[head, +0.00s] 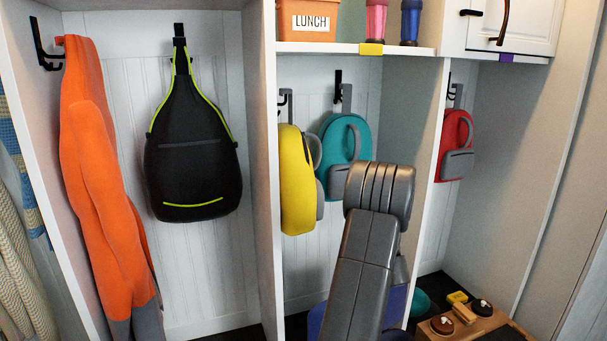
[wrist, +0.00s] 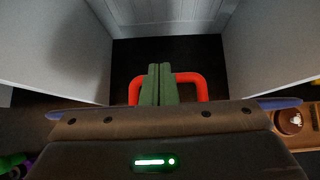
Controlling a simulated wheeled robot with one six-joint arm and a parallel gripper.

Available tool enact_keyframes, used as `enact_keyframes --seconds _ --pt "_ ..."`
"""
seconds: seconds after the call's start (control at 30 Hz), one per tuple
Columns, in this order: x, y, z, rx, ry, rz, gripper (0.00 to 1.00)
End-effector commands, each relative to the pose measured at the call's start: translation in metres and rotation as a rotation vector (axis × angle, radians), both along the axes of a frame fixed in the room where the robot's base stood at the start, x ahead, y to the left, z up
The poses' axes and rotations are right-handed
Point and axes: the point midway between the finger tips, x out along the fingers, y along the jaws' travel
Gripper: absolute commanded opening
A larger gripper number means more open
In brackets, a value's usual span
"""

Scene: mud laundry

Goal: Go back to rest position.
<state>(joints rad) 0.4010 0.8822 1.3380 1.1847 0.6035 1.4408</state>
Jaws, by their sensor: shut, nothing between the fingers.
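My gripper shows in the wrist view as two green fingers (wrist: 158,84), pressed together with nothing between them. It points into a white-walled cubby with a dark floor (wrist: 207,52). A red handle-like loop (wrist: 190,78) shows on both sides of the fingers; its middle is hidden behind them. Blue edges (wrist: 278,103) stick out past my gripper body, and most of that blue thing is hidden. In the head view my arm (head: 365,250) reaches into the middle locker bay and hides my gripper. Something blue (head: 394,306) shows low behind the arm.
An orange suit (head: 95,165), a black backpack (head: 193,165), and yellow (head: 297,180), teal (head: 346,145) and red (head: 454,145) bags hang in the bays. White dividers (head: 262,170) separate them. A shelf above holds a LUNCH bin (head: 307,20). A wooden box (head: 475,326) stands low at right.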

Motion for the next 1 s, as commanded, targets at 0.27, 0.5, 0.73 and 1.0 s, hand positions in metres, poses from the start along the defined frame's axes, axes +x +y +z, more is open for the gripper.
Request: enact_keyframes --seconds 0.27,0.5,0.73,1.0 --pt "0.015 0.005 -0.021 0.000 0.000 -0.004 0.00" --pt "-0.007 -0.003 -0.018 0.000 0.000 -0.001 0.00" --pt "-0.008 -0.003 -0.017 -0.001 0.000 -0.001 0.00" --pt "-0.009 -0.001 -0.009 -0.012 -0.008 0.017 0.00"
